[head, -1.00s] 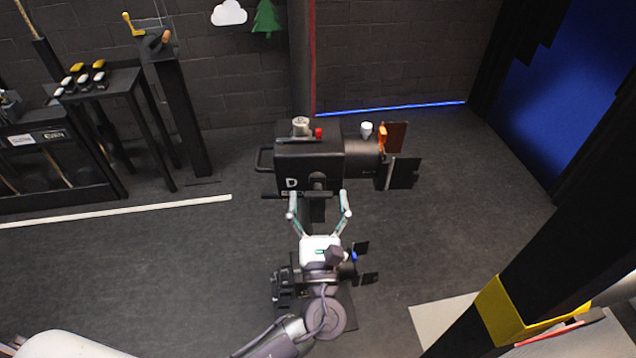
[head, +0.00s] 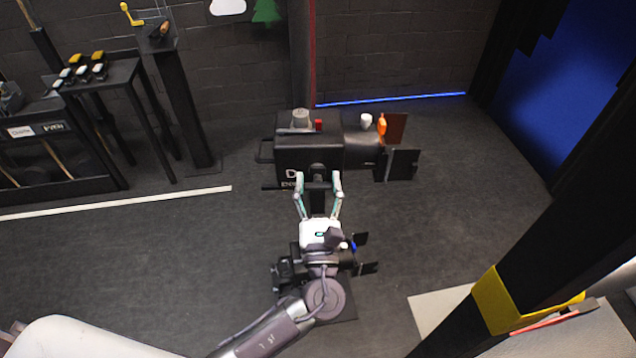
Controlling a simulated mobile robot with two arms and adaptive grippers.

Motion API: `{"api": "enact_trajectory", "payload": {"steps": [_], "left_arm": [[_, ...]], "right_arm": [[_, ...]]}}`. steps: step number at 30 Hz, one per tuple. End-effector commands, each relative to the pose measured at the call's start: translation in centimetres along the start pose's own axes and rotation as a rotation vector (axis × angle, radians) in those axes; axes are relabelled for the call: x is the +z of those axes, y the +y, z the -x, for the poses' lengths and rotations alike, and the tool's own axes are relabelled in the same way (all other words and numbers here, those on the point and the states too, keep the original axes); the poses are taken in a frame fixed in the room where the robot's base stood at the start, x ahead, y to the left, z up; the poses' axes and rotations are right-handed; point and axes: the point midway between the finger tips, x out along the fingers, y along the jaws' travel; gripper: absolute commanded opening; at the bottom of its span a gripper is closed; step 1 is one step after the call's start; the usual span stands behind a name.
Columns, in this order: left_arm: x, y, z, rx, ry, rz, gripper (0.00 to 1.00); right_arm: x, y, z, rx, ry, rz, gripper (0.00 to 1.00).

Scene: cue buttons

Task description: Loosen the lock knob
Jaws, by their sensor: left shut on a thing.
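The black stage lamp (head: 295,155) stands in the middle of the head view, with white lettering on its side. A dark lock knob (head: 318,175) sits low on the lamp's near side. My left gripper (head: 319,179) reaches up from below, with its pale fingers on either side of the knob and shut on it. The exact contact is small and dark. A second, smaller black lamp (head: 287,270) stands nearer, partly hidden under my left wrist. My right gripper does not show.
A black table (head: 125,72) with several white and yellow pieces stands at the left, beside a black post (head: 185,100). A black and yellow pillar (head: 492,305) blocks the lower right. The floor (head: 460,215) right of the lamps is clear.

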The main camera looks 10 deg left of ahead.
Motion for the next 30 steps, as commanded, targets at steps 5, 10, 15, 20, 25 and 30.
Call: {"api": "enact_trajectory", "payload": {"steps": [5, 10, 15, 20, 25, 30], "left_arm": [[-0.3, 0.0, 0.1, 0.022, 0.000, 0.052, 0.22], [-0.5, 0.0, 0.3, 0.061, -0.001, 0.149, 0.22], [-0.6, 0.1, 0.3, 0.112, 0.000, 0.269, 0.22], [-0.5, 0.2, 0.2, 0.157, 0.000, 0.376, 0.22], [-0.4, 0.2, 0.2, 0.194, 0.000, 0.469, 0.22], [-0.3, 0.2, 0.1, 0.220, 0.002, 0.531, 0.22]], "right_arm": [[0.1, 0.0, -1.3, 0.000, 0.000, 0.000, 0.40], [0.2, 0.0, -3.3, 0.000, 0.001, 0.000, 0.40], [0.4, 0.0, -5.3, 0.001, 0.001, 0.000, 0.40], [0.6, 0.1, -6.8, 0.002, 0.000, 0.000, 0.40], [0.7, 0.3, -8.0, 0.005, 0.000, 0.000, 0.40], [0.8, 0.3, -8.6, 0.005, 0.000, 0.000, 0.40]]}}
